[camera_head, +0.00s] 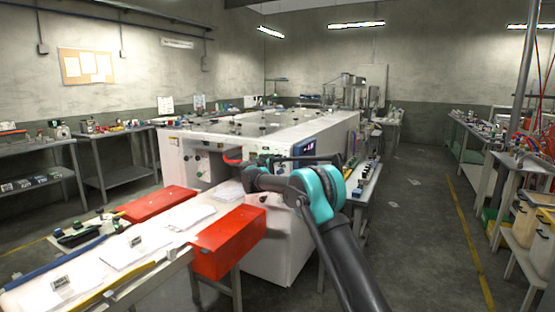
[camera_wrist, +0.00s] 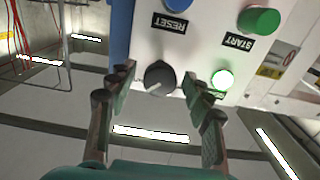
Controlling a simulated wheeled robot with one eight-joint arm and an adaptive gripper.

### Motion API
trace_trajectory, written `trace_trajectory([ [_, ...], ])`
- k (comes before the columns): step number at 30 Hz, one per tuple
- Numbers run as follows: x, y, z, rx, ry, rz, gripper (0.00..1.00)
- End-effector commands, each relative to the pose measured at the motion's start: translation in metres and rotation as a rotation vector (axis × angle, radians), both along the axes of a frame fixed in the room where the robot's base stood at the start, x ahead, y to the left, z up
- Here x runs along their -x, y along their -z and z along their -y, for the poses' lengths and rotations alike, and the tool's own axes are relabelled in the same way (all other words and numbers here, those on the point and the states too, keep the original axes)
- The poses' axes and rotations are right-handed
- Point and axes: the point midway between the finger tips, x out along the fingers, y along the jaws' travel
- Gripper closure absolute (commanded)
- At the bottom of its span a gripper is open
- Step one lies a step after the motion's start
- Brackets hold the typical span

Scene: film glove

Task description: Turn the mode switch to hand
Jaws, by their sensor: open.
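The mode switch, a dark round knob with a pale pointer line (camera_wrist: 160,77), is on a light panel (camera_wrist: 200,40) in the wrist view, which appears upside down. My gripper (camera_wrist: 158,80) is open, with one finger on each side of the knob. A gap shows between each finger and the knob; I cannot tell how deep the tips reach. No label for the knob's positions is readable. In the head view my arm reaches to the white machine (camera_head: 285,230), and the arm hides the knob.
Near the knob are a lit green lamp (camera_wrist: 222,79), a green START button (camera_wrist: 258,20) and a blue RESET button (camera_wrist: 180,5). In the head view a bench with red boxes (camera_head: 227,245) stands at front left.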

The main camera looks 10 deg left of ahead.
Motion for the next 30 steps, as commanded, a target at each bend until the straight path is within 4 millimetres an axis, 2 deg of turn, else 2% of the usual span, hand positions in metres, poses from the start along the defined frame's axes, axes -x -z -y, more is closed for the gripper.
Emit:
trace_trajectory([
  [10, -0.0036, -0.0001, 0.0017, 0.000, 0.000, 0.000, 0.49],
  [22, -0.0035, -0.0001, 0.0016, 0.000, 0.000, 0.000, 0.99],
  [30, -0.0034, 0.0000, 0.0015, 0.024, 0.000, -0.009, 0.99],
])
